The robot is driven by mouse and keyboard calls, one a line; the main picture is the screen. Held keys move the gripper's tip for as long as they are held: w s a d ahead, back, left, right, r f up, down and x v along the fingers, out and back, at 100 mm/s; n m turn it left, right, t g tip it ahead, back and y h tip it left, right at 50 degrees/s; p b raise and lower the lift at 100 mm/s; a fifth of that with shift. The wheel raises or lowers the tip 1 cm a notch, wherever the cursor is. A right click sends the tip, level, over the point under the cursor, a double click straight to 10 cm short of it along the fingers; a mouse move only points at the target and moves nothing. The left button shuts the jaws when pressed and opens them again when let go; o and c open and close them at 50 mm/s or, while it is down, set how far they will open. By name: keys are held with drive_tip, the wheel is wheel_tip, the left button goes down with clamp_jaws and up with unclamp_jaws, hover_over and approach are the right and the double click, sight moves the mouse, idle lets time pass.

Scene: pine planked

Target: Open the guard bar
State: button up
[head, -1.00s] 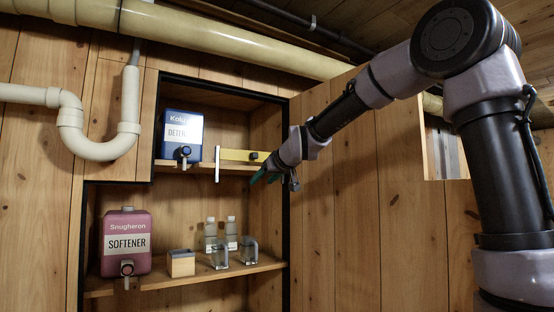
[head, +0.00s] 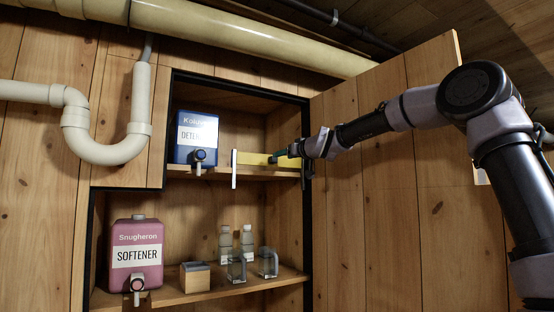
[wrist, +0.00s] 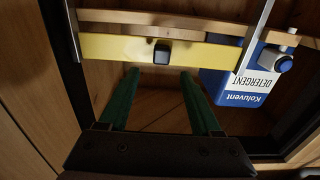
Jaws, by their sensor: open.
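The guard bar is a yellow bar (head: 250,158) across the front of the upper shelf. In the wrist view the yellow bar (wrist: 112,47) runs level, with a dark square knob (wrist: 162,52) near its middle and a metal bracket at each side. My gripper (head: 283,156) is at the bar's right part and covers some of it. In the wrist view my gripper (wrist: 160,74) is open, its green fingers spread and empty. The knob lies just beyond and between the fingertips. I cannot tell whether the fingers touch the bar.
A blue detergent container (head: 196,138) stands at the upper shelf's left. Below are a pink softener container (head: 137,255), a small wooden box (head: 195,277), clear bottles (head: 247,244) and glass mugs (head: 268,262). A wooden panel (head: 385,230) stands right of the cupboard opening.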

sight(273, 160)
drive_tip(key=x, duration=0.6)
drive_tip(key=shift+a, duration=0.15)
clamp_jaws()
idle(1.4)
